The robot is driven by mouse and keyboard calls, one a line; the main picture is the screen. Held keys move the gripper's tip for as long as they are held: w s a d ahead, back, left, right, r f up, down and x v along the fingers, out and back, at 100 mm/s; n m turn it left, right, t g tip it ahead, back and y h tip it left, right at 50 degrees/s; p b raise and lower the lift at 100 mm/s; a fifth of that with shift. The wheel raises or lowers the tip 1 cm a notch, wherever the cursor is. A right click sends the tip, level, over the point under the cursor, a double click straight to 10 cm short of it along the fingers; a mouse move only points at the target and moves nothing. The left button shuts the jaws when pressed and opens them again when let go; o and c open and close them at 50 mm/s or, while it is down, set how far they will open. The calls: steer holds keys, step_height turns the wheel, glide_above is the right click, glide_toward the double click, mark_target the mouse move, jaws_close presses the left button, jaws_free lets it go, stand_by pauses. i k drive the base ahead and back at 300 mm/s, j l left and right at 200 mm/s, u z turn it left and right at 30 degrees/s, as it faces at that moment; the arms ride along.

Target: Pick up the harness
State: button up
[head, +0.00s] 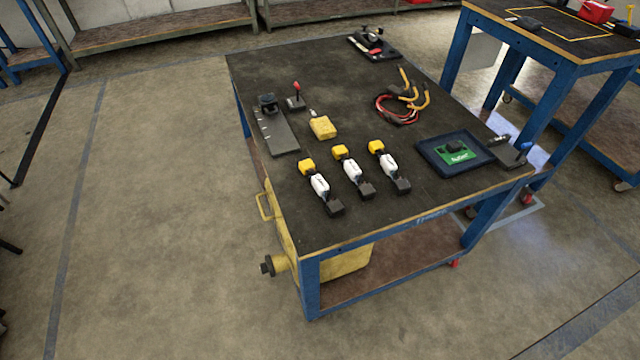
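The harness is most likely the coiled bundle of red and black cable with yellow branches (396,121). It lies on the dark top of the blue-legged workbench (345,235), right of the middle in the head view. Its yellow branches stick up and out on its right side. Nothing covers it. My gripper is not in view.
Left of the harness is a yellow block (322,127). A blue tray with a green card (434,163) is at front right. A black device (373,45) sits at the back. Floor left of the bench is clear.

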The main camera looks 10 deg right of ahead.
mark_target(335, 208)
steer(key=i+l+u, duration=0.15)
steer(key=u, duration=0.3)
steer(key=i+l+u, duration=0.25)
steer(key=u, duration=0.2)
